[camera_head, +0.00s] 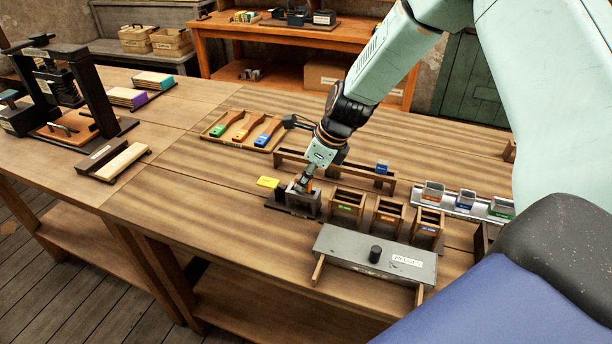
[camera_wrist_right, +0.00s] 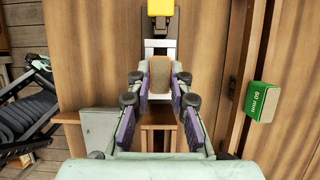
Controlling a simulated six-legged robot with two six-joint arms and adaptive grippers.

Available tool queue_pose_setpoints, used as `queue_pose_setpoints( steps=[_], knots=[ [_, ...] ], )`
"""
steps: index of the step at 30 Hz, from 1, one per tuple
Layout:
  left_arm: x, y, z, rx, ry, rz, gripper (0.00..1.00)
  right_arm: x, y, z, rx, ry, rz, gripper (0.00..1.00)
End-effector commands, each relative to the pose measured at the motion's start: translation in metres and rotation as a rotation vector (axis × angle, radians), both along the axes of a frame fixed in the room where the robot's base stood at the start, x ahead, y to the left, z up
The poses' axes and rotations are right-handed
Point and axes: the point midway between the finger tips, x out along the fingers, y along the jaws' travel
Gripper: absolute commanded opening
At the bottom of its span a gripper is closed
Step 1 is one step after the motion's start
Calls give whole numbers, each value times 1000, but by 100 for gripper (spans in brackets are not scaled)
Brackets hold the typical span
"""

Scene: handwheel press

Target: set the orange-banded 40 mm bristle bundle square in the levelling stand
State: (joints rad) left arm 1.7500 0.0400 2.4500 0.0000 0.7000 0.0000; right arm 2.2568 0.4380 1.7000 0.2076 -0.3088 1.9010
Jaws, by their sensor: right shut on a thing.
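The orange-banded bristle bundle (camera_wrist_right: 160,76) is brown with an orange edge and stands between the fingers in the right wrist view. My right gripper (camera_head: 303,187) is shut on it, with a finger on each side; it also shows in the wrist view (camera_wrist_right: 160,97). The gripper points down at the dark levelling stand (camera_head: 290,205), near the table's front. The bundle's lower end is hidden, so I cannot tell whether it touches the stand's floor or sits square. My left gripper is not in view.
A yellow block (camera_head: 268,182) is beside the stand. Labelled wooden bins (camera_head: 388,213) and a grey-topped fixture (camera_head: 375,254) stand to the right. A tray of handles (camera_head: 243,129) and a low wooden rack (camera_head: 335,170) lie behind. The table's left front is clear.

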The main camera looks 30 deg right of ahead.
Motion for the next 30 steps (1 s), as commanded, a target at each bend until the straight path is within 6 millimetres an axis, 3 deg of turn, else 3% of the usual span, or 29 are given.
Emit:
queue_pose_setpoints(
  steps=[8,9,17,30],
  knots=[
    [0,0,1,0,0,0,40,0,0,0,0,0,0,0],
    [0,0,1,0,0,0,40,0,0,0,0,0,0,23],
    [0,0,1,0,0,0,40,0,0,0,0,0,0,45],
    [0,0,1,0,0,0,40,-1,-1,7,1,-2,0,46]
  ],
)
